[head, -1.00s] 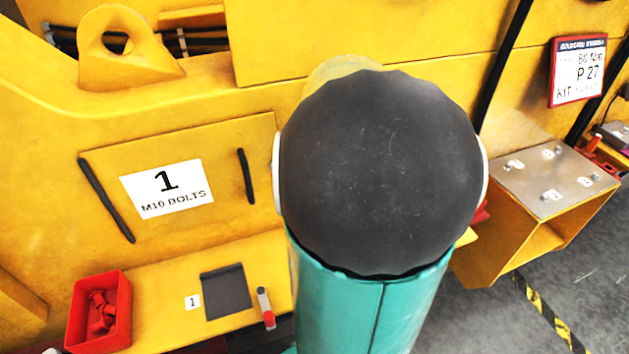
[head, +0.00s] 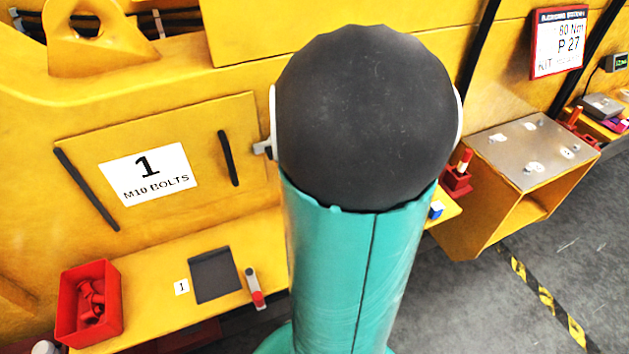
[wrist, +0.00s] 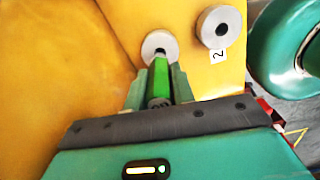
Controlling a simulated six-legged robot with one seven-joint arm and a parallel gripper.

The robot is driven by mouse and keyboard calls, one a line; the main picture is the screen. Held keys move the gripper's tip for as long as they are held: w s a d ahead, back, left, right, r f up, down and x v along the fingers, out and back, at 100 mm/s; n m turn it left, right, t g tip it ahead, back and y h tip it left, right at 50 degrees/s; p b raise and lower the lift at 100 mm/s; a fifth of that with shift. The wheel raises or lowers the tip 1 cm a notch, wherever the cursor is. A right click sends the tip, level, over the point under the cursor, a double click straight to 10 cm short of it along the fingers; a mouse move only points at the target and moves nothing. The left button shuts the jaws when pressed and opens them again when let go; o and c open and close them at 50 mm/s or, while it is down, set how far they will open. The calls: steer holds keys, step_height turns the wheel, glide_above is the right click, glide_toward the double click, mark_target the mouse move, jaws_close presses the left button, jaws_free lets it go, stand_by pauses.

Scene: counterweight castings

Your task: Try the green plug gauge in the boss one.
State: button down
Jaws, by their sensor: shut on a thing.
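My gripper (wrist: 159,88) is shut on the green plug gauge (wrist: 162,72) in the wrist view. The gauge points away from me at a round grey boss (wrist: 149,41) on a yellow face. Its far end overlaps the lower edge of the boss's dark hole; I cannot tell whether it is inside. A second grey boss (wrist: 207,30) stands to the right, with a label "2" (wrist: 217,55) below it. I see no number by the first boss. In the head view my arm hides the gripper and the gauge.
In the head view a yellow ledge (head: 150,310) carries a red bin (head: 62,315), a dark pad (head: 214,275) and a red-ended tool (head: 255,290). A red holder (head: 457,182) and a grey-topped yellow box (head: 525,150) stand to the right. Floor at lower right is clear.

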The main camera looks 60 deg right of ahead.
steer(key=shift+f, duration=2)
stand_by(2.6)
steer(key=c, duration=1.1)
jaws_free()
step_height(320, 180, up, 26)
stand_by(0.3)
steer(key=shift+f, duration=0.1)
